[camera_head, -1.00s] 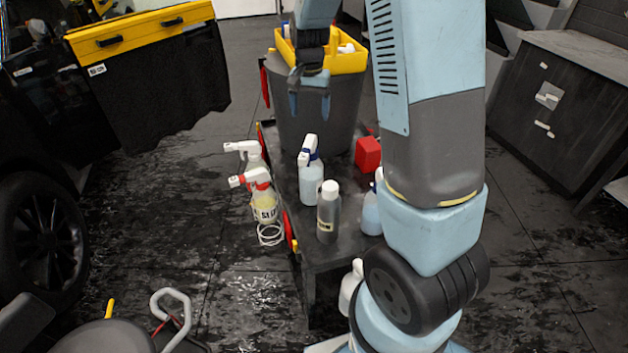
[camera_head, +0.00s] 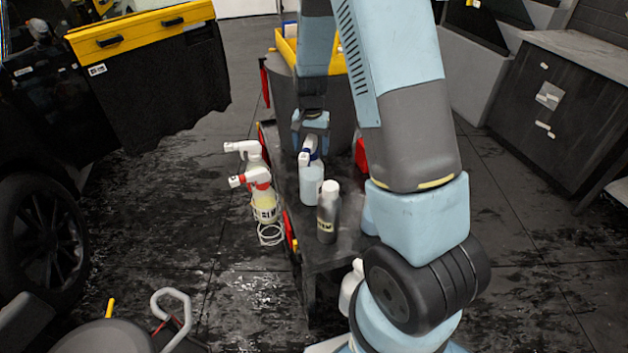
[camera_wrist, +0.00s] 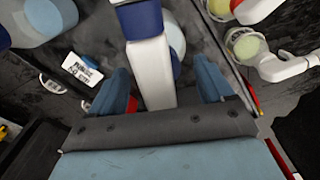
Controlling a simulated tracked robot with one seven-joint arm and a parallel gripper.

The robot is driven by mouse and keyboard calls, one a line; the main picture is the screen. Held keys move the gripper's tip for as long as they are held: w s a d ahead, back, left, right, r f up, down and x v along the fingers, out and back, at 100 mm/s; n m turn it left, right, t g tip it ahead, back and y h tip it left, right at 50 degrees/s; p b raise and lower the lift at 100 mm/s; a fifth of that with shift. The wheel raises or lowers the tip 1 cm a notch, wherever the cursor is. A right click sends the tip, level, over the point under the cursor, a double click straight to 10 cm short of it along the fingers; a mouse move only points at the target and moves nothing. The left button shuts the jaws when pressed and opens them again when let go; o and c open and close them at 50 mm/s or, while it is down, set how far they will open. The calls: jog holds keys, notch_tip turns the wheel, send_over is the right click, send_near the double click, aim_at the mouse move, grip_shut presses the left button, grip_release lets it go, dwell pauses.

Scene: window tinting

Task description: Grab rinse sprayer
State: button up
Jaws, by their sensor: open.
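A spray bottle (camera_head: 311,183) with a white trigger head, blue collar and pale blue body stands upright on the dark cart top; I cannot read a name on it. My gripper (camera_head: 311,139) is open, pointing down at its head. In the wrist view, the white head (camera_wrist: 151,72) with its blue part lies between the two blue fingers of my gripper (camera_wrist: 162,72). Gaps show on both sides, and the fingers are not closed on it. The far side of the bottle is hidden.
Two sprayers, one with a red collar (camera_head: 264,207), hang at the cart's left side. A grey white-capped bottle (camera_head: 327,217) stands in front. A large dark bucket (camera_head: 346,137) stands behind, with a yellow tray (camera_head: 287,50). A red block (camera_head: 361,155) is partly hidden by my arm.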

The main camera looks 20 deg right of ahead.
jog(key=shift+f, duration=0.4)
grip_shut()
dwell(0.5)
